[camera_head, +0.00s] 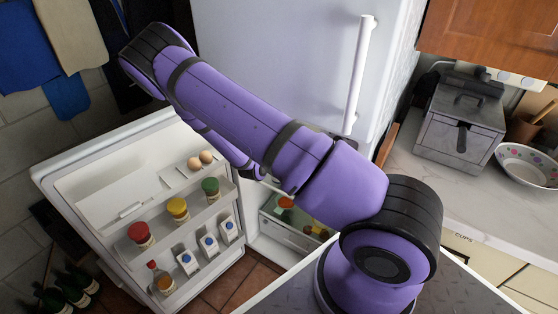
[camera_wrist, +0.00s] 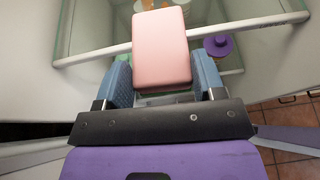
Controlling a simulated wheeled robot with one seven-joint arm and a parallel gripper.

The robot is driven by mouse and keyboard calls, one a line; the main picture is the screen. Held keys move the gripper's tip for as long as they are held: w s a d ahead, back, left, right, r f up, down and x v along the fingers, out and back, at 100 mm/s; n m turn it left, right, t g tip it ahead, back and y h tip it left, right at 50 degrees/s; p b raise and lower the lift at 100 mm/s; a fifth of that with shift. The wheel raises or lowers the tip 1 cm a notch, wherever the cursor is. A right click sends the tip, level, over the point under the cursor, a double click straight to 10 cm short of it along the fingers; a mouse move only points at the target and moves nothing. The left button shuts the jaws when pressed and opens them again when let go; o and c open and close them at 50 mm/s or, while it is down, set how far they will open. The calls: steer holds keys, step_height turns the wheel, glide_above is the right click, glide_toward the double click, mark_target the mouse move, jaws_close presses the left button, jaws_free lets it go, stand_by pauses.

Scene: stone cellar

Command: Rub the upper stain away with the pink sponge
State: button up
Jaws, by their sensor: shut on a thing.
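The pink sponge (camera_wrist: 161,48) is in the wrist view, between the two blue fingers of my gripper (camera_wrist: 162,74). My gripper is shut on it, and the sponge sticks out past the fingertips into the open fridge. In the head view my own arm hides the gripper and the sponge. I cannot make out any stain in either view; the sponge covers part of what lies behind it in the wrist view.
The open fridge door (camera_head: 95,160) holds jars, eggs, a bottle and several cartons. The fridge's upper door (camera_head: 270,50) is shut. A white-edged shelf (camera_wrist: 265,27) crosses the wrist view, with a purple object (camera_wrist: 218,46) near it. A counter (camera_head: 430,180) stands at right.

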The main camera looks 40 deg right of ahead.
steer(key=d, duration=0.2)
steer(key=w+d, duration=0.1)
steer(key=d, duration=0.1)
steer(key=w+d, duration=0.1)
steer(key=shift+d+f, duration=0.4)
steer(key=shift+r+x, duration=0.15)
steer(key=shift+x, duration=1.25)
steer(key=shift+r+x, duration=0.1)
steer(key=shift+x, duration=1.35)
steer(key=shift+w, duration=0.1)
steer(key=shift+f, duration=0.7)
steer(key=shift+d, duration=0.1)
